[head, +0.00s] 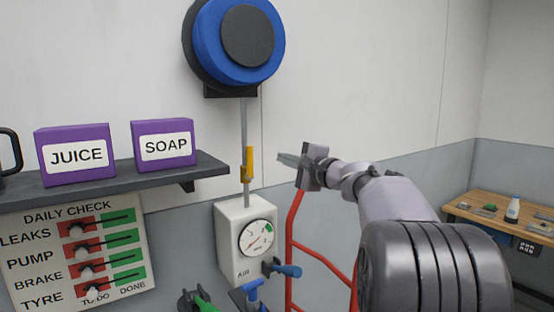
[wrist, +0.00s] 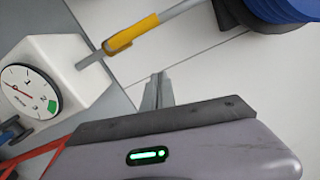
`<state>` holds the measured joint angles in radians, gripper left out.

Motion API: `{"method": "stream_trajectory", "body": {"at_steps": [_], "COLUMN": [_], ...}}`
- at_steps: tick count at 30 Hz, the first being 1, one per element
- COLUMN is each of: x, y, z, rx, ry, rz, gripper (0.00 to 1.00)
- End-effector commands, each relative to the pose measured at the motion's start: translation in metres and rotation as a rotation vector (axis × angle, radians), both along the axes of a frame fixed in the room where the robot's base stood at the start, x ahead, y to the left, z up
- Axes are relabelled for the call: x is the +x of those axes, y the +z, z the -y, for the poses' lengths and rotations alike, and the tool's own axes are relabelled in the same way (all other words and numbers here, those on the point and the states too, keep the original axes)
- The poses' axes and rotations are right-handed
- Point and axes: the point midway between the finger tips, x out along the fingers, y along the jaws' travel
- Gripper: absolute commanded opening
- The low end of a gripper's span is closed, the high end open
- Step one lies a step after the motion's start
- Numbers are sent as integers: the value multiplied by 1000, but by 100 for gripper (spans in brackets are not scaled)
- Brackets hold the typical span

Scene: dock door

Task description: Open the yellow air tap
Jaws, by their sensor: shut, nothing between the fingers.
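The yellow air tap (head: 249,163) is a yellow lever on the grey vertical pipe, above the white AIR gauge box (head: 233,216). The lever lies in line with the pipe. The tap also shows in the wrist view (wrist: 130,36), up and left of my fingers. My gripper (head: 281,158) is shut and empty. In the head view it appears just right of the tap, with a gap between them. Its fingertips also show in the wrist view (wrist: 158,76), apart from the lever. Nothing hides the tap.
A blue hose reel (head: 225,45) hangs above the pipe. A dark shelf (head: 130,180) with purple JUICE (head: 75,154) and SOAP (head: 163,145) boxes is at left, above the daily check board (head: 75,250). A red tubular frame (head: 290,240) stands below my gripper. A wooden bench (head: 480,206) is far right.

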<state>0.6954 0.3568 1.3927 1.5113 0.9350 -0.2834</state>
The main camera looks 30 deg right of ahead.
Motion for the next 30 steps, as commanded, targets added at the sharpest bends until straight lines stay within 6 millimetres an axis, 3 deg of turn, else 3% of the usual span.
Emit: {"method": "stream_trajectory", "body": {"at_steps": [6, 12, 27, 30], "x": [-51, -76, -80, -80], "y": [3, 3, 2, -1], "z": [4, 6, 6, -9], "rx": [-2, -2, -2, -14], "ry": [-3, -1, 1, 24], "rz": [3, 2, 2, -18], "gripper": [0, 0, 0, 0]}}
